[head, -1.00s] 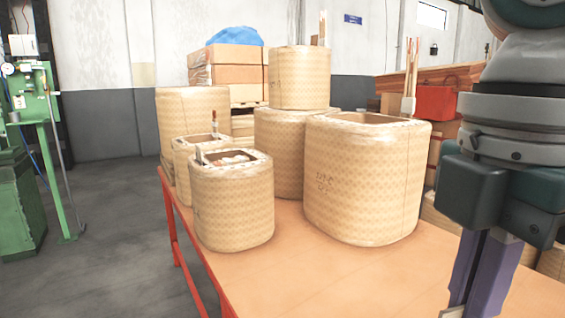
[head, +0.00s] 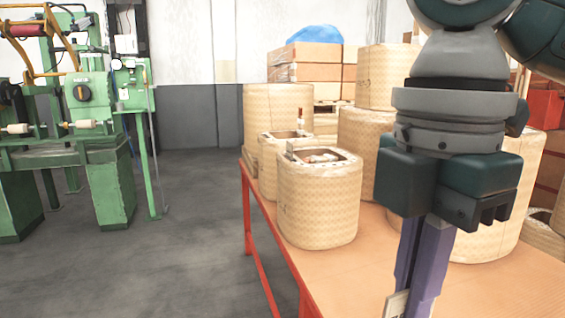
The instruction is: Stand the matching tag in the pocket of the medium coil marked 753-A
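My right gripper (head: 415,300) hangs down in front of the table, its two purple fingers close together. A small pale tag (head: 396,304) shows at the fingertips, cut off by the bottom edge, and the gripper appears shut on it. Any writing on the tag is unreadable. Several paper-wrapped coils stand on the table. The near-left coil (head: 318,205) has an open top with things in it, and a smaller coil (head: 270,175) stands behind it. My gripper covers much of the large right coil (head: 490,235). No 753-A mark is readable. My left gripper is out of view.
The orange table top (head: 330,270) is bare along its front. A taller coil (head: 278,100) and a stacked coil (head: 385,75) stand farther back. Green machines (head: 90,130) stand at the left, with open grey floor (head: 190,230) between.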

